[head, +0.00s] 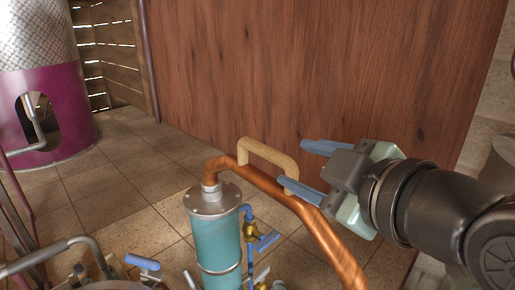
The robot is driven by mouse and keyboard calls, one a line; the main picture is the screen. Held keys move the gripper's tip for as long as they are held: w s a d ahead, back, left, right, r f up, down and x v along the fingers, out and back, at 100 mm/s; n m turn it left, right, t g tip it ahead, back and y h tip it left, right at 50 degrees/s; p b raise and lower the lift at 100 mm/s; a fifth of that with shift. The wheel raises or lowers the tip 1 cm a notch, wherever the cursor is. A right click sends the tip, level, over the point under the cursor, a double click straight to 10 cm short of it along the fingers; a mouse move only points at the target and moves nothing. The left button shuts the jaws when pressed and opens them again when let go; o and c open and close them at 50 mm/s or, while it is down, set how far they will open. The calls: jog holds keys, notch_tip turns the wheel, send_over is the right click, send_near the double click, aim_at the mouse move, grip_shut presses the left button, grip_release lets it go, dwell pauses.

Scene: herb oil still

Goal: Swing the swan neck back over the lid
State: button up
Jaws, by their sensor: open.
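The swan neck (262,182) is a copper pipe. It rises from the grey top of a teal cylinder (220,243), bends over and runs down to the lower right, out of the frame. A pale wooden handle (266,152) stands on the pipe as a loop. My gripper (294,164) is open and comes in from the right, with its two blue fingers spread. The handle's right end shows between the fingertips; I cannot tell whether they touch it. The lower finger overlaps the pipe in the picture. I cannot make out the lid.
Blue-handled valves (258,236) sit beside the teal cylinder. Grey pipework (50,257) crowds the lower left. A brown wooden panel (320,70) stands behind the gripper. A large purple and metal vessel (50,100) stands far left. Tiled floor (125,190) lies open between.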

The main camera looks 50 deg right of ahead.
aim_at(267, 153)
jog(key=p+x, duration=0.2)
jog(key=x, duration=0.8)
jog(key=shift+w+d+f, duration=0.1)
jog(key=shift+w+f, duration=0.05)
jog(key=shift+w, duration=0.15)
grip_shut()
dwell(0.9)
